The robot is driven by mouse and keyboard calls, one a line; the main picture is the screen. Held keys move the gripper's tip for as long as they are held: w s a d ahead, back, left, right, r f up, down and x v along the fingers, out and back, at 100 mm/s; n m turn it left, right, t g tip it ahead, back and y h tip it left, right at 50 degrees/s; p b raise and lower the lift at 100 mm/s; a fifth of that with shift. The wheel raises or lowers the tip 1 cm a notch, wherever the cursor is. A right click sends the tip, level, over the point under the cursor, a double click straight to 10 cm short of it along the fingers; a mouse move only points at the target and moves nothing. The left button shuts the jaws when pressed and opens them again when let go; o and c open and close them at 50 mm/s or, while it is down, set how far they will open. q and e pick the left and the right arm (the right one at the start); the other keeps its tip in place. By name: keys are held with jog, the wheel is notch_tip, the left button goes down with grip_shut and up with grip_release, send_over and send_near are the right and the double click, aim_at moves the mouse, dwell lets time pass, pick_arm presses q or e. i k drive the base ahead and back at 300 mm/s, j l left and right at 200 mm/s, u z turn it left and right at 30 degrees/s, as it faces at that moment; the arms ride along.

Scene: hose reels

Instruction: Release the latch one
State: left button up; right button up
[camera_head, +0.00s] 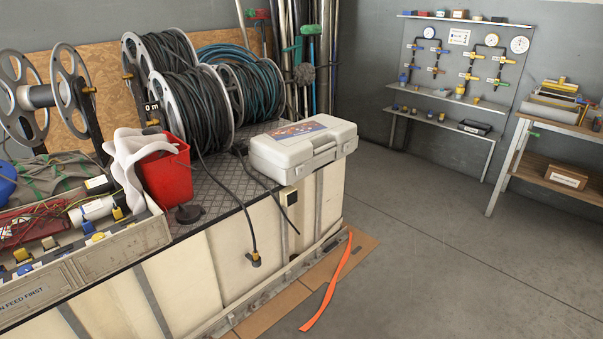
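No part labelled as latch one can be made out. Small brass-yellow fittings sit by the reels at the back left: one fitting (88,90) beside the empty reel (70,75), another fitting (151,123) on the stand of the reel with black hose (188,95). Whether either is a latch, and its position, is too small to tell. A white case (303,148) with a handle lies closed on the bench's right end. Neither of my grippers is in view.
The bench top (215,190) also holds a red bin (166,175) with a white cloth, a teal hose reel (245,85) and a cluttered tray (110,250). A black hose hangs over the front. An orange strip (330,285) lies below. The floor (450,240) at right is clear.

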aim_at(300, 168)
jog(key=i+l+u, duration=0.35)
jog(key=i+l, duration=1.6)
